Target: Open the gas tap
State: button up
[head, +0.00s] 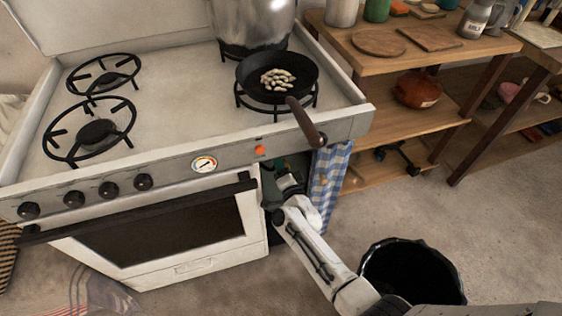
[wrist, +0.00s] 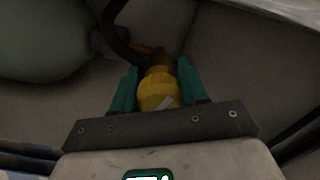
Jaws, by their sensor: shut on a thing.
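In the wrist view, a yellow knob (wrist: 158,91), which looks like the gas tap, sits between the two green fingers of my gripper (wrist: 157,68). The fingers are shut on its sides. An orange-brown fitting (wrist: 155,58) and a dark curved hose (wrist: 116,24) lie just beyond the knob. A large grey-green rounded body (wrist: 42,38), likely the gas bottle, is at the upper left. In the head view, my gripper (head: 281,168) reaches into the dark opening right of the oven; the knob is hidden there.
The white stove (head: 165,130) stands above and left of my arm. A pan (head: 300,72) has its handle over the front edge. A blue checked cloth (head: 328,178) hangs right of the opening. A black bin (head: 412,270) stands on the floor near my arm.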

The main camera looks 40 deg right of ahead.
jog(key=shift+a+f+n+p, duration=0.15)
jog(key=shift+n+p, duration=0.3)
jog(key=shift+n, duration=1.65)
jog(key=o, duration=0.9)
jog(key=shift+c, duration=0.2)
jog(key=shift+o, duration=1)
jog(key=p+v, duration=0.3)
jog(key=v, duration=0.7)
jog(key=shift+s+p, duration=0.4)
jog(key=shift+a, duration=0.15)
